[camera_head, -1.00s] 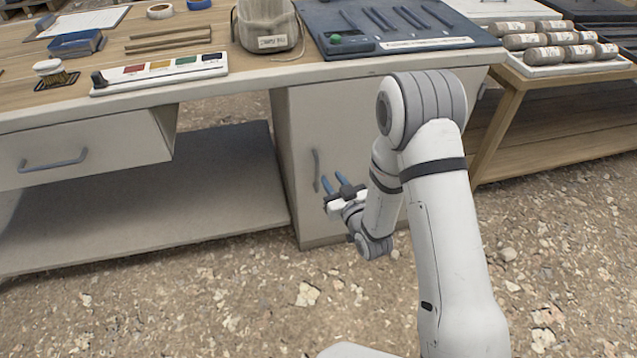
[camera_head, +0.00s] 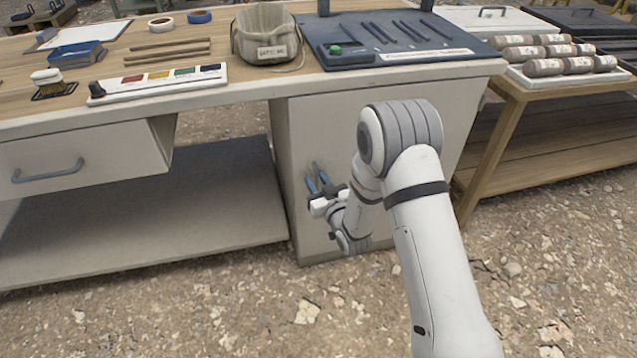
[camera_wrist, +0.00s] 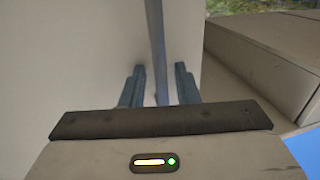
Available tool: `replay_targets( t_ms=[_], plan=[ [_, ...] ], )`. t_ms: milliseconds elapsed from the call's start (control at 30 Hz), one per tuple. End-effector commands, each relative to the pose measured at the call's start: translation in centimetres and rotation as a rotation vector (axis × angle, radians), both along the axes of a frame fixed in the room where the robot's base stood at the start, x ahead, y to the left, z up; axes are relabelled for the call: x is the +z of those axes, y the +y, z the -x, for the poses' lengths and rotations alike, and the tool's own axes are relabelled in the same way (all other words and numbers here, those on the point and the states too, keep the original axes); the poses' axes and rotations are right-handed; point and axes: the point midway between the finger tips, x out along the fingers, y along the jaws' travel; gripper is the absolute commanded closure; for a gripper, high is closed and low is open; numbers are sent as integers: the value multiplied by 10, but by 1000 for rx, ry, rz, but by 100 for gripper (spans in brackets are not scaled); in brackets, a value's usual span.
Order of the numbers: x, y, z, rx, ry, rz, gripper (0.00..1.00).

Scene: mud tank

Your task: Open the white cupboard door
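The white cupboard door (camera_head: 340,118) is under the right part of the bench and looks shut. Its upright grey-blue handle (camera_wrist: 156,45) runs down between my two fingers in the wrist view. In the head view only the handle's upper end shows, above my fingertips. My gripper (camera_head: 319,182) is open, with its blue fingers pointing at the door. It also shows in the wrist view (camera_wrist: 160,85), one finger on each side of the handle with a gap on both sides. My arm hides the lower right part of the door.
The drawer (camera_head: 85,160) at the left of the bench sticks out, with a grey handle. A low shelf (camera_head: 200,200) lies left of the cupboard. A wooden table (camera_head: 540,90) stands at the right. Gravel ground (camera_head: 230,310) is clear in front.

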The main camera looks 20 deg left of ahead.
Motion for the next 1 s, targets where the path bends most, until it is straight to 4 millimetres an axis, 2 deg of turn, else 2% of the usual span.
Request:
replay_targets(
  t_ms=[67,400,867,1000],
  plan=[
    [0,0,0,0,0,0,74],
    [0,0,0,0,0,0,100],
    [0,-4,0,-2,0,0,100],
    [-1,-3,6,20,1,1,100]
  ],
)
